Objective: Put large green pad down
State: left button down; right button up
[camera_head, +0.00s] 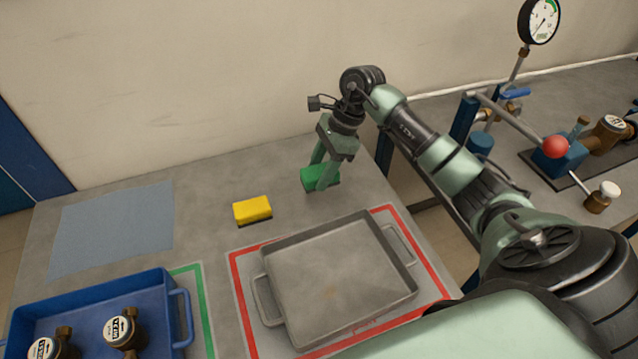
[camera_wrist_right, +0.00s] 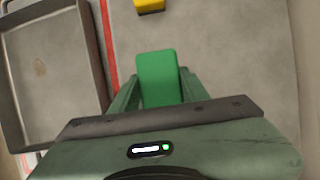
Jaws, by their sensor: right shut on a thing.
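The large green pad (camera_head: 321,177) is a green block between the fingers of my right gripper (camera_head: 322,168) in the head view. The gripper is shut on it, pointing down at the grey table's back right part. In the right wrist view the pad (camera_wrist_right: 158,78) sits between the two fingers (camera_wrist_right: 157,88). The pad is at or just above the table top; I cannot tell whether it touches. My left gripper is not in view.
A yellow pad (camera_head: 252,210) lies left of the green pad. A grey tray (camera_head: 335,280) stands inside a red outline. A blue tray (camera_head: 150,285) with meters is at the lower left, near a blue-grey mat (camera_head: 112,228). Table (camera_head: 210,215) is clear around the yellow pad.

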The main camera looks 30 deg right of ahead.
aim_at(319, 197)
jog(key=shift+f, duration=0.65)
notch_tip(319, 197, down, 4)
jog(key=shift+f+p, duration=0.1)
jog(key=shift+p, duration=0.35)
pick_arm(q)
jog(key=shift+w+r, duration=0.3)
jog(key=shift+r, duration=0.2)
pick_arm(e)
jog(key=shift+f, duration=0.15)
jog(key=o, duration=1.5)
jog(key=shift+c, duration=0.2)
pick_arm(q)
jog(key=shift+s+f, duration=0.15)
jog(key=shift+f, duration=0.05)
